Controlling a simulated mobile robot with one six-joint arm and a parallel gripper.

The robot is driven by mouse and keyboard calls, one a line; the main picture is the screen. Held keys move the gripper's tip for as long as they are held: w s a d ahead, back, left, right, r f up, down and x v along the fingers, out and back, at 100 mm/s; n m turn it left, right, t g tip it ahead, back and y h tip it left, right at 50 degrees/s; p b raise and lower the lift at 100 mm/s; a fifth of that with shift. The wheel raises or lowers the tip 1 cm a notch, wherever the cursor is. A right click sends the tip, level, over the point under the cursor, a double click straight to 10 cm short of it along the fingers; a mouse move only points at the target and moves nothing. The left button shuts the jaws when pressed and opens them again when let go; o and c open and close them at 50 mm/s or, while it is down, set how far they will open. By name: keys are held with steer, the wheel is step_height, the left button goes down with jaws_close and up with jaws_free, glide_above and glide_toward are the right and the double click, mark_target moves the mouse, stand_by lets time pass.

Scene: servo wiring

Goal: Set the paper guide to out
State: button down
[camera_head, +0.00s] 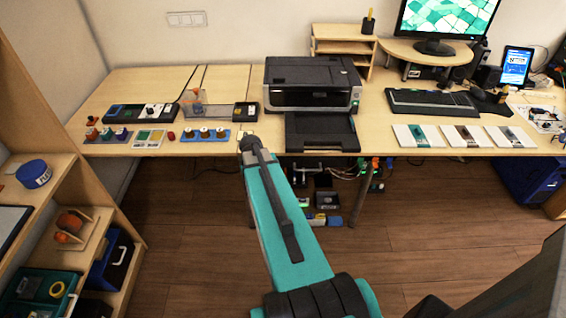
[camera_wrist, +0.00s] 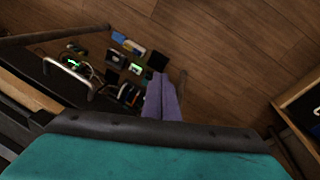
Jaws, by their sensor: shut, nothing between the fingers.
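The black printer (camera_head: 312,84) stands on the desk in the head view, with its dark paper tray (camera_head: 321,131) sticking out at the front. A paper guide is too small to make out on the printer or tray. My gripper (camera_wrist: 162,78) shows in the wrist view as two purple fingers, closed together and empty, pointing over the dark floor area. In the head view my teal arm reaches towards the desk's front edge, left of the tray; the fingers cannot be made out there. Neither the printer nor its tray can be clearly identified in the wrist view.
The wooden desk (camera_head: 225,76) carries a black device (camera_head: 141,112) and small coloured blocks at left, and a keyboard (camera_head: 430,103) and sample cards at right. Cables and small boxes (camera_head: 327,200) lie below. A shelf (camera_head: 70,170) stands at left. The floor in front is mostly clear.

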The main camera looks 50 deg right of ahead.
steer(key=s+a+f+n+g+y+b, duration=0.15)
steer(key=s+a+f, duration=0.25)
steer(key=a+f, duration=0.6)
steer(key=s+a+f+n+g+y+b, duration=0.15)
steer(key=s+a+f, duration=0.25)
steer(key=a+f, duration=0.55)
steer(key=s+a+f+n+g+b, duration=0.1)
steer(key=s+a+f, duration=0.2)
steer(key=s+a, duration=0.4)
steer(key=s+a+f+n+g+b, duration=0.1)
steer(key=s+a+f, duration=0.3)
steer(key=s+a, duration=0.4)
steer(key=shift+a+f+b, duration=0.15)
steer(key=shift+a+b, duration=0.35)
steer(key=shift+b, duration=0.1)
steer(key=shift+s, duration=0.1)
steer(key=c, duration=1.9)
jaws_free()
steer(key=shift+o, duration=0.7)
